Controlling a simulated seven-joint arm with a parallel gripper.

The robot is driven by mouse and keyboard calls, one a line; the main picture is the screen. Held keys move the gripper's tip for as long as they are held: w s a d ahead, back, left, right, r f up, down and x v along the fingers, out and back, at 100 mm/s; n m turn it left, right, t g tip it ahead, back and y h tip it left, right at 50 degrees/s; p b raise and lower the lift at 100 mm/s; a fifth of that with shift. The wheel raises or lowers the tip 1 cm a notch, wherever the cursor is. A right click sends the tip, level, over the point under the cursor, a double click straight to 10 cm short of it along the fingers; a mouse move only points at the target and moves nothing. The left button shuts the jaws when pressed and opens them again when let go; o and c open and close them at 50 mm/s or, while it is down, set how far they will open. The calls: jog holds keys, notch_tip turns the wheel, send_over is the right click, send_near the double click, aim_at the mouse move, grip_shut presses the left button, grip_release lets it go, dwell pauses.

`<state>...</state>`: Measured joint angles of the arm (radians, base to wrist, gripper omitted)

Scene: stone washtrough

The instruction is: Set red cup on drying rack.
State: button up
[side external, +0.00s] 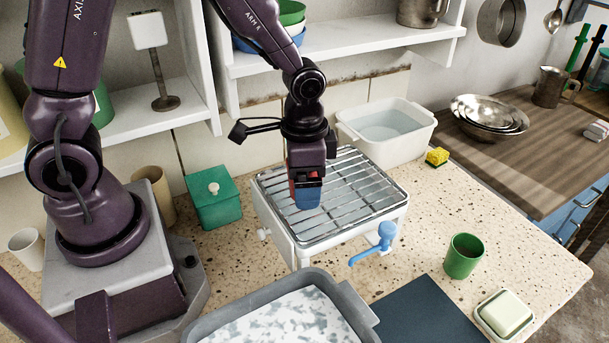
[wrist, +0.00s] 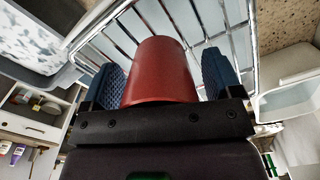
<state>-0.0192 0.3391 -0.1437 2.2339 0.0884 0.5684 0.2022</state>
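The red cup (wrist: 160,72) sits between the two blue finger pads of my gripper in the wrist view. The pads press close on both of its sides. In the side external view, my gripper (side external: 307,195) points down over the drying rack (side external: 355,200), and only a sliver of the red cup (side external: 292,187) shows beside the near blue finger. The rack's metal wires also show behind the cup in the wrist view (wrist: 188,22). The cup is low over the wires; I cannot tell if it touches them.
A white tub of water (side external: 412,150) stands behind the rack. A green box (side external: 213,203) is left of it, and a blue tap (side external: 376,243) is at its front. A green cup (side external: 464,257), grey basin (side external: 352,305) and dark mat (side external: 428,315) are nearer. A shelf (side external: 340,42) hangs behind.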

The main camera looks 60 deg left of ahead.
notch_tip(320, 180, up, 12)
jog(key=s+a+r+n+t, duration=0.3)
jog(key=s+r, duration=0.4)
jog(key=s, duration=0.4)
jog(key=n+t, duration=0.1)
jog(key=t, duration=0.1)
jog(key=shift+s+a+r+n+t, duration=0.15)
jog(key=shift+a+r+n+t, duration=0.05)
jog(key=shift+r+n+t, duration=0.1)
